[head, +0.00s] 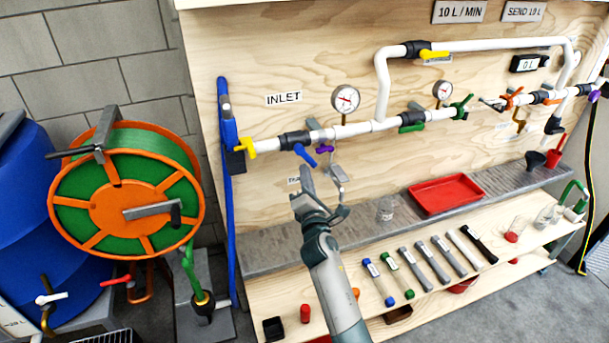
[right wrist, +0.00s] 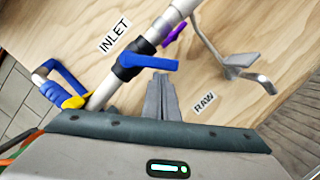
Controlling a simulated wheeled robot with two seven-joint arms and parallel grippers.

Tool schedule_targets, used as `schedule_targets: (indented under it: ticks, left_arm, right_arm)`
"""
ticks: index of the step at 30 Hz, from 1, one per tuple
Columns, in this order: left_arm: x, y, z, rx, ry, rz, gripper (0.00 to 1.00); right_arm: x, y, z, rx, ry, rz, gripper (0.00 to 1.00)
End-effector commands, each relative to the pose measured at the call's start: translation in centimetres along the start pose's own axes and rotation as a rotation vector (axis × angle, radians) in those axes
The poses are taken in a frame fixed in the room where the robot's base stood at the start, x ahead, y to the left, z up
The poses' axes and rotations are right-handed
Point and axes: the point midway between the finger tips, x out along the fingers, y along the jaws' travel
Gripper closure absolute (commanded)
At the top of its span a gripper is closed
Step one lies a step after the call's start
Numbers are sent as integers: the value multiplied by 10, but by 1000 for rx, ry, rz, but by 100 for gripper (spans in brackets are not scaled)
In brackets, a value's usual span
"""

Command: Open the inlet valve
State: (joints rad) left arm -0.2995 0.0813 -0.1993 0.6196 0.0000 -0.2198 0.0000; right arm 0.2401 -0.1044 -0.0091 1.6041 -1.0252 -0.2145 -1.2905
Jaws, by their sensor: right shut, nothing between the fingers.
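The inlet valve is a black body (head: 296,139) on the white pipe, just below the INLET label (head: 284,98). Its blue lever (head: 307,156) points down and to the right, at an angle to the pipe. The lever also shows in the right wrist view (right wrist: 150,62), sticking out to the right from the black body (right wrist: 131,62). My right gripper (head: 307,176) is shut and empty, with its fingertips just below the lever. In the right wrist view its closed fingers (right wrist: 162,92) point up at the lever; I cannot tell whether they touch it. My left gripper is not in view.
A small purple handle (head: 324,149) and a grey metal tap (head: 337,173) sit close right of the lever. A yellow handle (head: 245,146) is at the pipe's left end. A pressure gauge (head: 345,98) stands above. A shelf with a red tray (head: 446,193) lies below.

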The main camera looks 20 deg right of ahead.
Motion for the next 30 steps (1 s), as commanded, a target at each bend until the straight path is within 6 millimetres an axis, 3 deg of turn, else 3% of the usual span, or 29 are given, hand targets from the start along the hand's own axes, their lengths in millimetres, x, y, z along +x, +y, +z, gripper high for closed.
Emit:
schedule_targets:
  ticks: [30]
  left_arm:
    - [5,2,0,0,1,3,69]
  right_arm:
    - [2,-4,9,-137,-2,35,100]
